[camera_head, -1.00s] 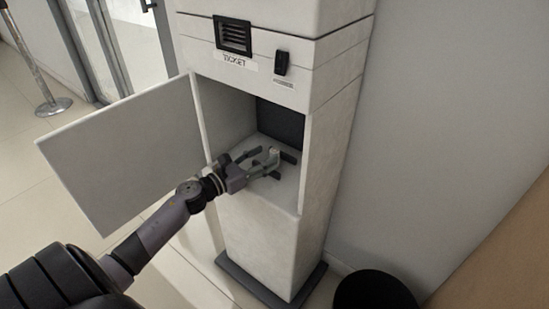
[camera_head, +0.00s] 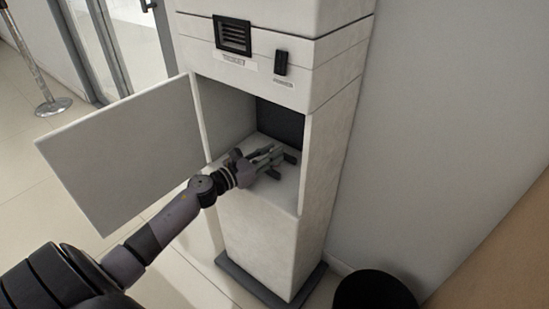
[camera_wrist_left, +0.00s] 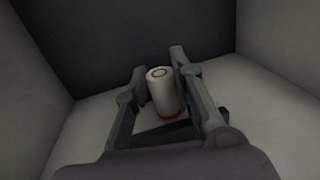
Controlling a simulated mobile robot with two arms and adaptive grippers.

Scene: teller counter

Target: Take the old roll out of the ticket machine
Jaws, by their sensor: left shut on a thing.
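The ticket machine (camera_head: 258,235) stands with its door (camera_head: 125,150) swung open to the left. My left gripper (camera_head: 276,157) reaches into the open compartment, low over its floor. In the left wrist view the old roll (camera_wrist_left: 162,88), a small white cylinder with a red band at its bottom end, sits between the two fingers of my left gripper (camera_wrist_left: 158,85). The gripper is shut on it. The roll looks roughly upright; whether it still touches the compartment floor I cannot tell. In the head view the fingers mostly hide the roll. My right gripper is in neither view.
The compartment walls close in on both sides of the gripper, with a dark back panel (camera_head: 281,121). A black round bin (camera_head: 374,291) stands on the floor at the lower right. A metal post (camera_head: 52,106) stands at the far left.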

